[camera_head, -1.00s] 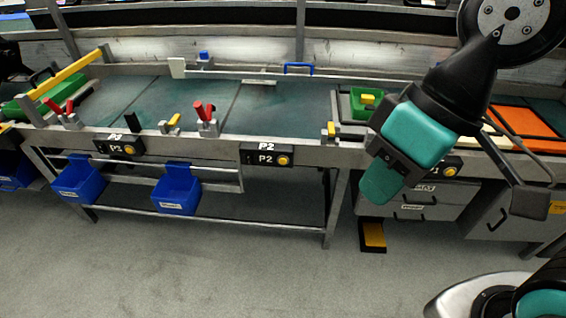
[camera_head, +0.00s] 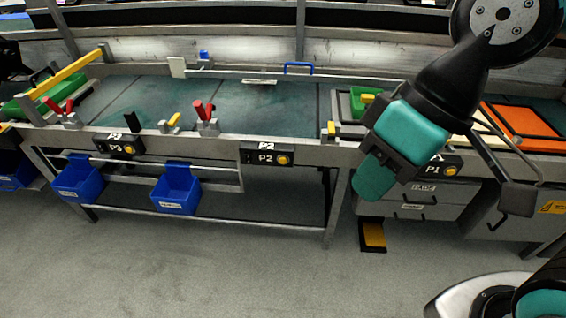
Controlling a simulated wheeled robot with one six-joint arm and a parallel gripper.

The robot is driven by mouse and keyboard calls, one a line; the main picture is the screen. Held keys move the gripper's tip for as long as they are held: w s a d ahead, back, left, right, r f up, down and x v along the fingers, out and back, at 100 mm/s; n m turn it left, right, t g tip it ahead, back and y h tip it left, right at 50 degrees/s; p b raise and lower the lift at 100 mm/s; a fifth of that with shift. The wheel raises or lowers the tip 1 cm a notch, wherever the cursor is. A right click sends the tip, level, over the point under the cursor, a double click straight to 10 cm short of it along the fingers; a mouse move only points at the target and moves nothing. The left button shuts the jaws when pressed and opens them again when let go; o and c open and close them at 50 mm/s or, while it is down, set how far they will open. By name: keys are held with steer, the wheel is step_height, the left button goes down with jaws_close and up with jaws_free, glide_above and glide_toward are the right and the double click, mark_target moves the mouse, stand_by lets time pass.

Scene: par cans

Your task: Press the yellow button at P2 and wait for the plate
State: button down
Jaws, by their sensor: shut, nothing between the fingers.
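The yellow button (camera_head: 283,159) sits at the right end of the black P2 box (camera_head: 259,156) on the bench's front rail. My gripper (camera_head: 372,186) is shut and empty. It hangs in front of the bench, right of the P2 box and apart from its button in the picture. The gripper and arm cover part of the bench between P2 and P1. An orange panel (camera_head: 519,120) with dark edging lies on the line at the right; I cannot tell if it is the plate. The bed (camera_head: 265,105) behind P2 shows a bare green surface.
A P3 box (camera_head: 119,148) is at left and a P1 box (camera_head: 438,169) at right. Red clamp handles (camera_head: 203,109) stand on the bench edge. Blue bins (camera_head: 176,189) hang below. A black-and-yellow pedal (camera_head: 373,236) is on the floor. The floor before P2 is clear.

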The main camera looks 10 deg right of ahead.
mark_target(283, 161)
steer(key=w+a+f+t+y+b, duration=0.35)
steer(key=w+a+f+b, duration=0.35)
steer(key=w+f, duration=0.25)
steer(key=w+a+f+t+y+b, duration=0.2)
steer(key=w+a+f+y+b, duration=0.35)
steer(key=w+f, duration=0.4)
steer(key=w+d+f+m+t+h+b, duration=0.2)
steer(key=w+d+f+m+t+b, duration=0.1)
steer(key=f, duration=0.6)
steer(key=w+d+f+m+t+h+b, duration=0.3)
steer(key=w+f+m+t+b, duration=0.2)
steer(key=w+f, duration=0.3)
steer(key=shift+w+f+m+t, duration=0.15)
steer(key=shift+f+m+t, duration=0.2)
steer(key=shift+f, duration=0.6)
steer(key=shift+d, duration=0.1)
steer(key=w+d+p, duration=0.2)
steer(key=w+p, duration=0.6)
steer(key=shift+w+p, duration=0.25)
steer(key=shift+p, duration=0.1)
